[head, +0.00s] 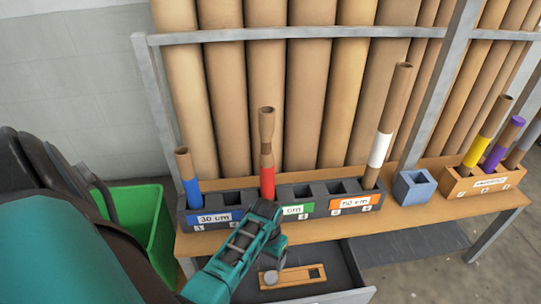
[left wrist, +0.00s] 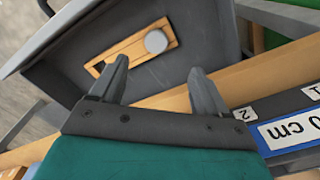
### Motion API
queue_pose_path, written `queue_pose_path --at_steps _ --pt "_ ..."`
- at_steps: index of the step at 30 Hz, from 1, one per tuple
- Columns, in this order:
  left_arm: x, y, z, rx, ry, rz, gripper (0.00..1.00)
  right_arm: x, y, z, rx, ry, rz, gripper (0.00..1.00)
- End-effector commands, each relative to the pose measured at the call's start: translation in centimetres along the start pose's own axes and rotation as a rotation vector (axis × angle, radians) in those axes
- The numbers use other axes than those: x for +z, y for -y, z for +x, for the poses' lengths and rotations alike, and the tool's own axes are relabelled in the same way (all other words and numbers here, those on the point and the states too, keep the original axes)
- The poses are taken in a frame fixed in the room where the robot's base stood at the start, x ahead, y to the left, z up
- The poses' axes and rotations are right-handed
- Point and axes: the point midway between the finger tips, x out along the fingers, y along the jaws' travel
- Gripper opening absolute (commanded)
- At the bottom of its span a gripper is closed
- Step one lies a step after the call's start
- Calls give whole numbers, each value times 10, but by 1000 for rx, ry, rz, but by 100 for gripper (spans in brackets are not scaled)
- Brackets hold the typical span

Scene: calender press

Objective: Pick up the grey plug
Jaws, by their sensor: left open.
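The grey plug (head: 271,277) is a small round piece in a wooden holder (head: 292,276), which lies in the open dark drawer (head: 345,286) under the bench. In the left wrist view the plug (left wrist: 156,41) sits at one end of the holder (left wrist: 128,52), and an empty slot shows at the other end. My left gripper (head: 275,248) is above the drawer near the bench's front edge. Its two fingers (left wrist: 158,85) are apart with nothing between them, and the plug shows beyond them. My right gripper is in neither view.
On the bench (head: 420,215) stands a dark rack (head: 310,210) with blue-, red- and white-banded tubes. A blue-grey block (head: 413,187) and a wooden rack (head: 462,190) stand to the right. A green bin (head: 150,215) is at left. Large tubes stand behind.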

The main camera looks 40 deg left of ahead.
Motion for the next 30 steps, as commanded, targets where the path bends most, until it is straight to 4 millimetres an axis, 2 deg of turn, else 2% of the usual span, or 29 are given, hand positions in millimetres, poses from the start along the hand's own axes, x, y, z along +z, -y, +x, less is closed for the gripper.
queue_pose_path --at_steps 1,3,9,16,24,30 --pt "1 0 14 1 6 -1 76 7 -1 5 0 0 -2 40" --pt "1 0 28 0 5 0 76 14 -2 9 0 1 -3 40" --pt "0 0 60 -1 1 0 76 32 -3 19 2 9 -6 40" --pt "-2 -1 75 -1 -1 1 76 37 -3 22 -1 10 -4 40" --pt "-8 -5 112 -1 0 0 76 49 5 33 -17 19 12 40" --pt "-8 -5 120 -1 -2 1 76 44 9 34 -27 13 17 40"
